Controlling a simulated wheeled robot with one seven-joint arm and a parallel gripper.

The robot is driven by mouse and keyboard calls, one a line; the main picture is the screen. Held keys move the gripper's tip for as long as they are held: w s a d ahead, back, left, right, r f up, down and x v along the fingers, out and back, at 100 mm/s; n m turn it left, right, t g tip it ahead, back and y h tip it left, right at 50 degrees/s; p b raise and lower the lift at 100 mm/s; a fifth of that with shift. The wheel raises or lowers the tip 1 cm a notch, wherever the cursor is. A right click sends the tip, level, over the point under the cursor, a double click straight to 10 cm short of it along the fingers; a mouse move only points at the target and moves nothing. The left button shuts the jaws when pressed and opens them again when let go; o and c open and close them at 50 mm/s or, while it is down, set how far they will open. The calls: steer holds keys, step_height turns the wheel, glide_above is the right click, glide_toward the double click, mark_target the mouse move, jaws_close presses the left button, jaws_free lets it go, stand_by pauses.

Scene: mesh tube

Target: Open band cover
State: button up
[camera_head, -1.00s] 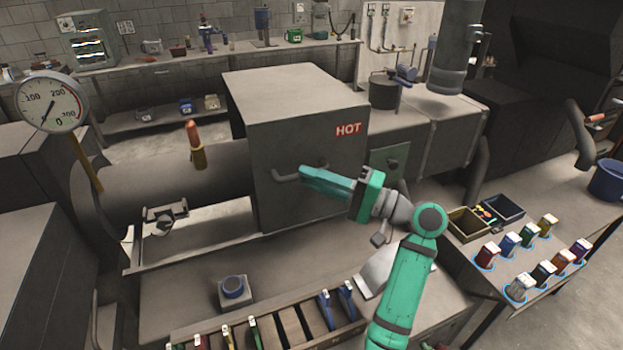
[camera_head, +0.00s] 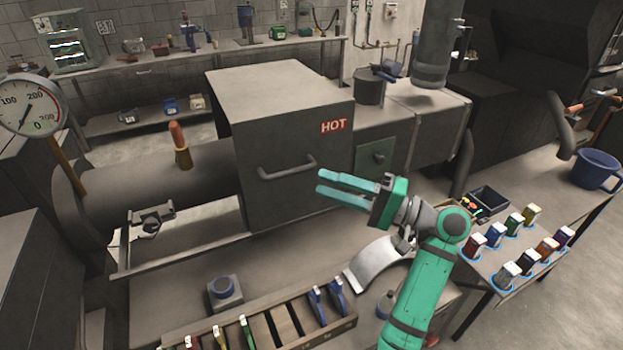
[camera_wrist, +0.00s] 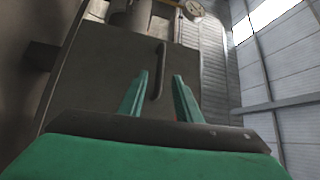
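The band cover appears to be the big grey box marked HOT (camera_head: 285,110), standing over the barrel in the head view. Its bar handle (camera_head: 287,168) is on the front face, and the cover looks closed. My gripper (camera_head: 319,182) is open and empty, just right of the handle in the head view, its two fingers pointing left towards the front face. In the wrist view, the handle (camera_wrist: 159,72) shows between and beyond the open fingers of my gripper (camera_wrist: 161,80). I cannot tell the exact gap to the handle.
A curved metal sheet (camera_head: 380,268) is under my arm. Coloured bottles stand on the right table (camera_head: 540,275). Space in front of the cover is clear.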

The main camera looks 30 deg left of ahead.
steer(key=shift+v, duration=1.7)
steer(key=shift+w+d, duration=0.1)
